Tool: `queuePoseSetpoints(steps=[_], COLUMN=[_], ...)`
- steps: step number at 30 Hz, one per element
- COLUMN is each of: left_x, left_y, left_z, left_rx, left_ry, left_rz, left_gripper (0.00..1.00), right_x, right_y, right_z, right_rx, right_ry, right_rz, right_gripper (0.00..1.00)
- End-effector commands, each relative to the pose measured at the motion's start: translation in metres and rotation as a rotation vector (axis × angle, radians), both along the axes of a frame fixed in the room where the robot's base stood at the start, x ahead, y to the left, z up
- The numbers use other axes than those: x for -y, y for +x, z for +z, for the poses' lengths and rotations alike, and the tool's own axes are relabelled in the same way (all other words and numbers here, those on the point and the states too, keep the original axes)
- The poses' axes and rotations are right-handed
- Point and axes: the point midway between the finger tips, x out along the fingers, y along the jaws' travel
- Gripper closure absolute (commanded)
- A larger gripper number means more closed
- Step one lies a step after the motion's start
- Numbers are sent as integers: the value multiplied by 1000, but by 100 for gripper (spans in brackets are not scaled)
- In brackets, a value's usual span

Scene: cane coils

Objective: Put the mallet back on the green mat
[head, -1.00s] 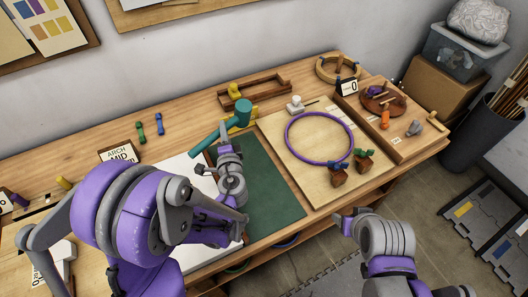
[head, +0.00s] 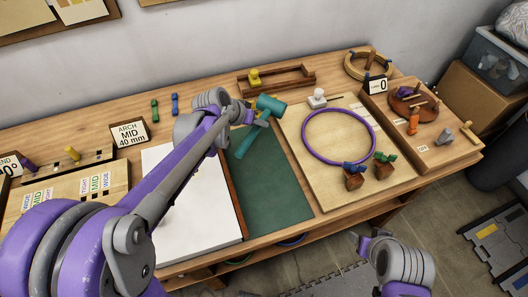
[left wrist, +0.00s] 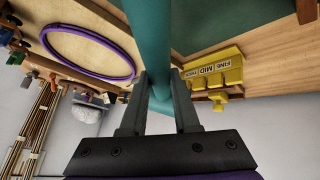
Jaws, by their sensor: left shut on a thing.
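The teal mallet (head: 252,141) is at the back end of the green mat (head: 277,195). Its head is toward the wall and its handle slants down-left over the mat's back part. I cannot tell whether it touches the mat. My left gripper (head: 256,118) is shut on the mallet near its head. In the left wrist view the teal handle (left wrist: 151,45) runs between the two fingers (left wrist: 158,100), with the dark green mat (left wrist: 225,18) beyond. My right gripper (head: 362,243) is empty in front of the table, and its opening is unclear.
A pale board (head: 300,150) with a purple ring (head: 307,126) and small wooden blocks lies right of the mat. A white sheet (head: 190,215) lies left. A wooden frame (head: 290,85) stands behind.

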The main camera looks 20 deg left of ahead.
Motion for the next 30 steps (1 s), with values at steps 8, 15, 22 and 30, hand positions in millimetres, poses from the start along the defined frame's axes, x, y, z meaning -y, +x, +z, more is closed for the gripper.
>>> queuePoseSetpoints(steps=[8,15,22,30], left_x=[18,18,18,18], left_y=[0,0,0,0], left_z=[15,-26,-52,-71], left_rx=[-21,-20,-20,-19], left_ry=[-99,-99,-98,-97], left_rz=[-3,-3,-2,-1], left_gripper=[100,100,100,100], right_x=[0,0,0,0], right_y=[-3,-5,-6,-7], right_z=[-8,-12,-15,-17], right_rx=[-6,-9,-11,-12], right_ry=[0,0,0,0], right_rz=[0,0,0,0], right_gripper=[38,38,38,38])
